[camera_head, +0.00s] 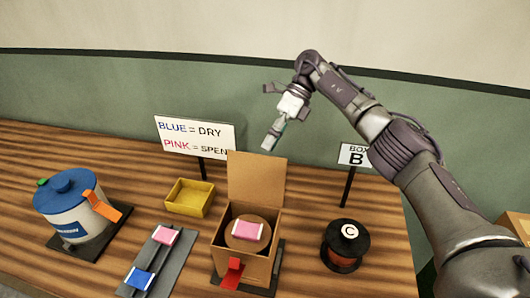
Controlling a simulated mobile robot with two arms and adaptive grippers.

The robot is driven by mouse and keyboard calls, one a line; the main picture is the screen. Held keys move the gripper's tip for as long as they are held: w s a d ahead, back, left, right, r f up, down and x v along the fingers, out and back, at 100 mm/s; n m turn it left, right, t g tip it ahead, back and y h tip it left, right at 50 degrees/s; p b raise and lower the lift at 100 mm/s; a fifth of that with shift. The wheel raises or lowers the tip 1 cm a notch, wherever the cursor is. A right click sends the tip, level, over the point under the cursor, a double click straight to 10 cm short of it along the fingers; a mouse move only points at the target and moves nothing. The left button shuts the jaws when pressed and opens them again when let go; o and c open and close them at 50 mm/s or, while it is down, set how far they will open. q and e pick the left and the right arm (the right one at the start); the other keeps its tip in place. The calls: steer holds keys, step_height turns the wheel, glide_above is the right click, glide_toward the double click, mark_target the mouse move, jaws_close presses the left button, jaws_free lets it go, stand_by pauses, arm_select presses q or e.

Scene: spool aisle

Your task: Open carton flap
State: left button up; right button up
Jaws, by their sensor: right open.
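The brown carton (263,266) stands on the wooden table at the front middle. Its back flap (256,180) stands upright and the top is open. Inside lies a brown round spool (232,243) with a pink packet (247,230) on it. A red tab (231,273) is on the carton's front. My right gripper (272,137) is open, above and behind the flap in the picture, apart from it. I see nothing held in it, though its fingers are small. My left gripper is out of view.
A sign (196,137) reads blue dry, pink spent. A yellow tray (190,197), a grey rack (154,258) with pink and blue packets, and a blue-lidded pot (75,218) stand left. A black spool marked C (346,243) and a box B sign (355,155) stand right.

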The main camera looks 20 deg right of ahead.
steer(key=shift+v, duration=1.7)
